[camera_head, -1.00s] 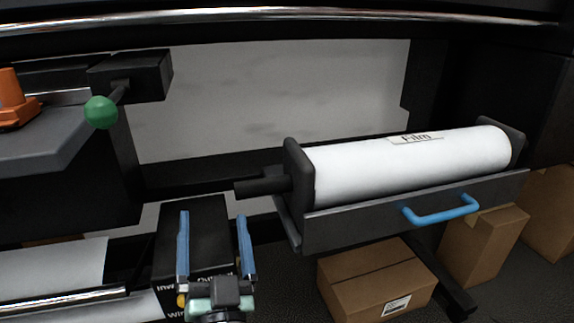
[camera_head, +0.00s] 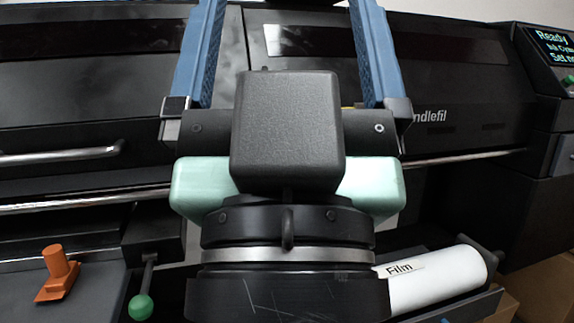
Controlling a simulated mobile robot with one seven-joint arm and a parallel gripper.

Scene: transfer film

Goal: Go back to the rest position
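My gripper (camera_head: 287,50) is raised close in front of the camera and fills the middle of the view. Its two blue fingers point up and stand wide apart, with nothing seen between them. The white film roll (camera_head: 440,280), labelled "Film", lies in its holder at the lower right, below and behind my gripper. My wrist hides the left part of the roll.
A dark machine (camera_head: 80,90) spans the background, with a metal handle (camera_head: 70,155) at left and a lit display (camera_head: 552,45) at the upper right. An orange part (camera_head: 59,270) and a green-knobbed lever (camera_head: 140,306) are at the lower left. Cardboard boxes (camera_head: 540,285) show at the lower right.

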